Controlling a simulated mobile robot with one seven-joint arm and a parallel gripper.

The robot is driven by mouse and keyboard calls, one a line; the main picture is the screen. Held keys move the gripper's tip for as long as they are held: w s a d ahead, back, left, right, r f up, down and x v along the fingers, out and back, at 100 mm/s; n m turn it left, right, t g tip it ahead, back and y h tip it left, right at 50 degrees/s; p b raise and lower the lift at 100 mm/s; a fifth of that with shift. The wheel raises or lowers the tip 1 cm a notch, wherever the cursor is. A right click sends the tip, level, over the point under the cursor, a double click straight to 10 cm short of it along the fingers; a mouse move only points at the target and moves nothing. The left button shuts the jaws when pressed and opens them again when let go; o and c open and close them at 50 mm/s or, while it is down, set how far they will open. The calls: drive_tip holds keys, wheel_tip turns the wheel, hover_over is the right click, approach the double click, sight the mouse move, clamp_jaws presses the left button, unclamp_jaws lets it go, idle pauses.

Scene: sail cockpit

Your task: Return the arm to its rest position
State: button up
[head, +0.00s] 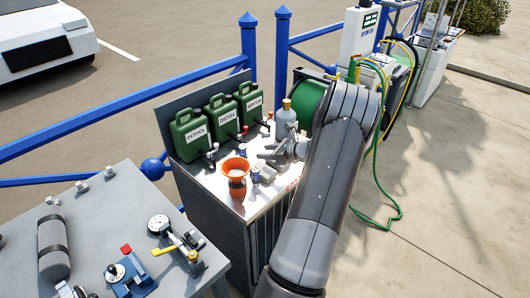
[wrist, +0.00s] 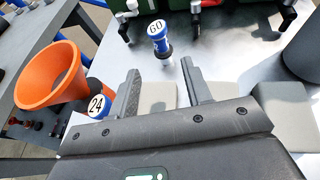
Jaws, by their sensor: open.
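My arm reaches from the bottom of the head view over a metal-topped cabinet (head: 228,207). My gripper (head: 268,157) is over the cabinet top, right of an orange funnel (head: 236,168). In the wrist view my gripper (wrist: 161,74) has its two fingers apart with nothing between them. A small blue-and-white container marked 60 (wrist: 158,38) stands beyond the fingertips. Another marked 24 (wrist: 98,106) is left of the left finger, next to the funnel (wrist: 50,77). My forearm hides part of the cabinet's right side.
Green cans marked petrol (head: 191,133), diesel (head: 222,117) and water (head: 250,103) line the cabinet's back. A grey bottle (head: 285,121) and green reel (head: 309,100) are close to my arm. A grey table (head: 100,215) holds tools at left. Open pavement (head: 440,210) lies right.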

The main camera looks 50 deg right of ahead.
idle(0.3)
drive_tip(key=w+a+r+n+g+y, duration=0.1)
drive_tip(key=a+r+n, duration=0.1)
drive_tip(key=a+r, duration=0.1)
drive_tip(key=w+a+r+n+g, duration=0.1)
drive_tip(key=w+a+r+n, duration=0.1)
drive_tip(key=a, duration=0.4)
drive_tip(key=w+a+r+n+g+y, duration=0.1)
drive_tip(key=a+r+n, duration=0.2)
drive_tip(key=a+r, duration=0.1)
drive_tip(key=shift+w+a+r+y, duration=0.15)
drive_tip(key=shift+w+a+y, duration=0.15)
drive_tip(key=shift+w+a, duration=0.05)
drive_tip(key=s+a+r+n+g, duration=0.2)
drive_tip(key=a+r+n, duration=0.25)
drive_tip(key=a, duration=0.45)
drive_tip(key=s+a+r+n+g, duration=0.1)
drive_tip(key=a+r+n+g, duration=0.15)
drive_tip(key=a+n, duration=0.45)
drive_tip(key=s+a+r+n+h, duration=0.2)
drive_tip(key=s+a+r+n, duration=0.1)
drive_tip(key=s+a+n, duration=0.4)
drive_tip(key=s+a+r+n+h, duration=0.3)
drive_tip(key=s+a+n, duration=0.5)
drive_tip(key=s+a, duration=0.3)
drive_tip(key=s+r, duration=0.1)
drive_tip(key=s, duration=0.3)
drive_tip(key=shift+r+h, duration=0.25)
drive_tip(key=shift+h, duration=0.05)
